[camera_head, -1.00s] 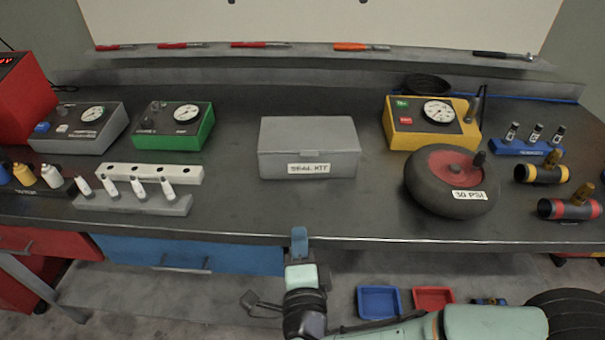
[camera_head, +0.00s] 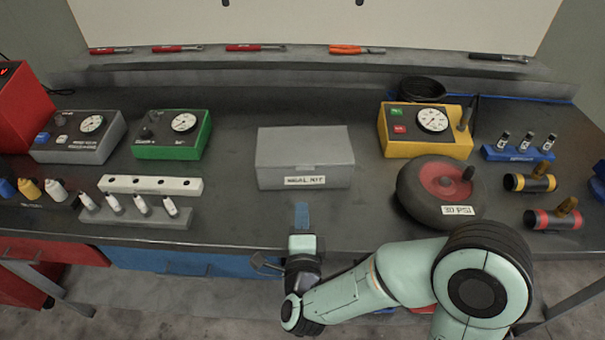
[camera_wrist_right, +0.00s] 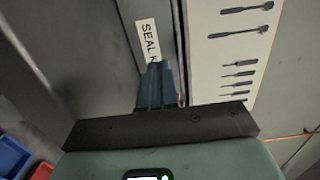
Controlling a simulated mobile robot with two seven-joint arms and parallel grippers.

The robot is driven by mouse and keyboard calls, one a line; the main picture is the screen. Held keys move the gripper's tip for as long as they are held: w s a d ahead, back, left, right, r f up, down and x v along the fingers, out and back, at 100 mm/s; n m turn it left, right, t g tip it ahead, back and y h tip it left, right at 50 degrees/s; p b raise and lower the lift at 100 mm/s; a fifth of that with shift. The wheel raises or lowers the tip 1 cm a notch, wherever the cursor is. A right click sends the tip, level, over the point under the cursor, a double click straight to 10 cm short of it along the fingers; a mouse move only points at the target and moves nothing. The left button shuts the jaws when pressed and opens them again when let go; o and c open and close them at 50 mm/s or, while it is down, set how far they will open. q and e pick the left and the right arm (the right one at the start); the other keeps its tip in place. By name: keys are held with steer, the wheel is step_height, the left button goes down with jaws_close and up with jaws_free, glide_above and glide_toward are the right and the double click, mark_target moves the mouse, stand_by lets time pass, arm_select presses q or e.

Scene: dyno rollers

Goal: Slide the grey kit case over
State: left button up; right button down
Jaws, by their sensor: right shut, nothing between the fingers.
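The grey kit case (camera_head: 305,157) sits closed on the dark workbench, near the middle, with a white "SEAL KIT" label on its front. My right gripper (camera_head: 302,212) is just in front of the case, over the bench's front part, fingers pointing toward the label side. It is shut and empty. In the right wrist view the blue fingertips (camera_wrist_right: 157,72) show close below the case's label (camera_wrist_right: 148,42); I cannot tell whether they touch the case. My left gripper is not in view.
A green gauge box (camera_head: 172,135) stands left of the case. A yellow gauge box (camera_head: 427,130) and a black wheel with a red hub (camera_head: 438,192) stand to the right. A white holed rail (camera_head: 150,185) lies front left. The bench just left of the case is clear.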

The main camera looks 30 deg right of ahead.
mark_target(301, 175)
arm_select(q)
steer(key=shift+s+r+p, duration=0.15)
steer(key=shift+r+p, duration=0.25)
arm_select(e)
steer(key=x, duration=0.9)
steer(key=b+x, duration=0.5)
steer(key=x, duration=0.4)
steer(key=shift+w+d+f, duration=0.1)
steer(key=shift+w+d, duration=0.1)
steer(key=b+x, duration=0.1)
steer(key=x, duration=0.2)
steer(key=shift+w, duration=0.2)
steer(key=shift+s+a+r, duration=0.1)
steer(key=shift+s+r, duration=0.1)
steer(key=shift+r, duration=0.05)
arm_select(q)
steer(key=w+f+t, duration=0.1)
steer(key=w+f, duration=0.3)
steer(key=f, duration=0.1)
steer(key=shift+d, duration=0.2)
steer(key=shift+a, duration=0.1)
arm_select(e)
steer(key=shift+f, duration=0.15)
